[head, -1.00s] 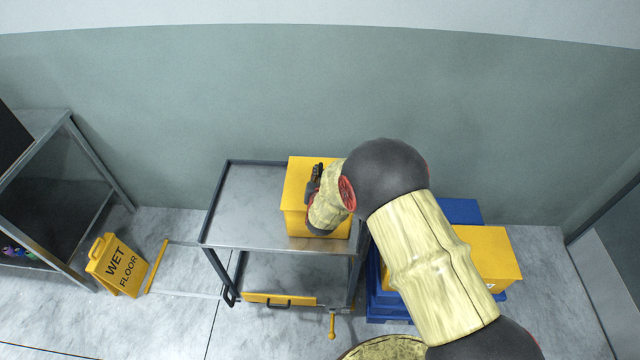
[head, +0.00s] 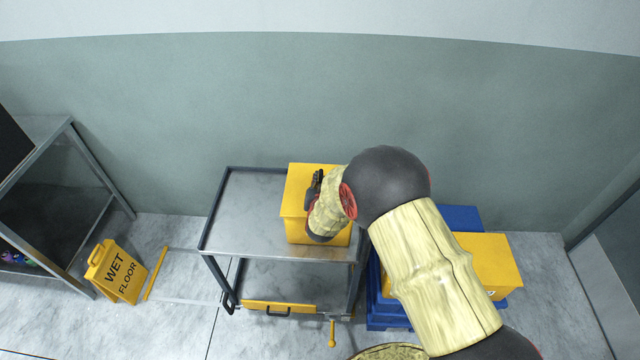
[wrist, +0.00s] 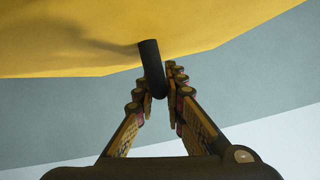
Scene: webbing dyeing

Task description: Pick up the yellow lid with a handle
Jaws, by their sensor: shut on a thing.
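The yellow lid (head: 298,180) tops a yellow box (head: 296,229) on the upper shelf of a metal cart. In the wrist view, the lid's yellow surface (wrist: 80,45) fills the top, and its dark handle (wrist: 150,58) sticks out between my fingers. My gripper (wrist: 160,80) is shut on this handle. In the head view my gripper (head: 315,186) is at the lid, and my wrist hides the right side of the lid and box. I cannot tell whether the lid is clear of the box.
The cart (head: 240,215) has free room left of the box. A yellow piece with a dark handle (head: 290,307) shows at its lower shelf. Blue crates (head: 460,215) and a yellow box (head: 492,262) stand right. A wet floor sign (head: 118,270) and a metal rack (head: 95,165) stand left.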

